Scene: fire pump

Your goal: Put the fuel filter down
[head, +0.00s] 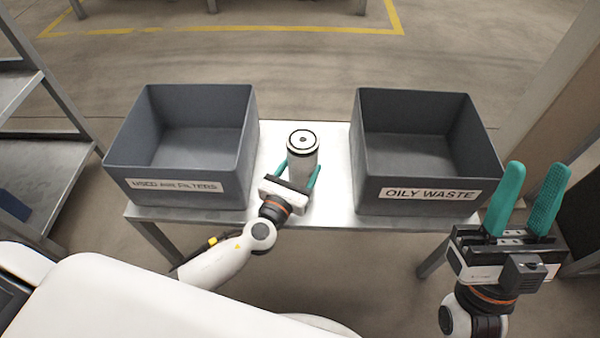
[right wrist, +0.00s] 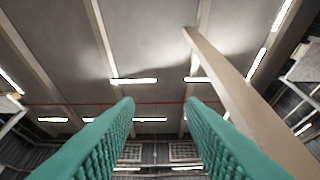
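The fuel filter (head: 302,153), a pale upright cylinder with a dark-ringed top, is at the table between the two bins in the head view. My left gripper (head: 298,173) has its green fingers on either side of the filter and appears shut on it. The gripper hides part of the filter's lower end, so I cannot tell whether it touches the table (head: 335,195). My right gripper (head: 533,180) is raised at the right, open and empty. Its parted fingers also show in the right wrist view (right wrist: 160,105), with only the ceiling beyond them.
A grey bin labelled for used filters (head: 180,190) stands on the left of the table. A grey bin labelled OILY WASTE (head: 420,195) stands on the right. The strip of table between them is otherwise clear. A metal shelf (head: 45,165) is at the far left.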

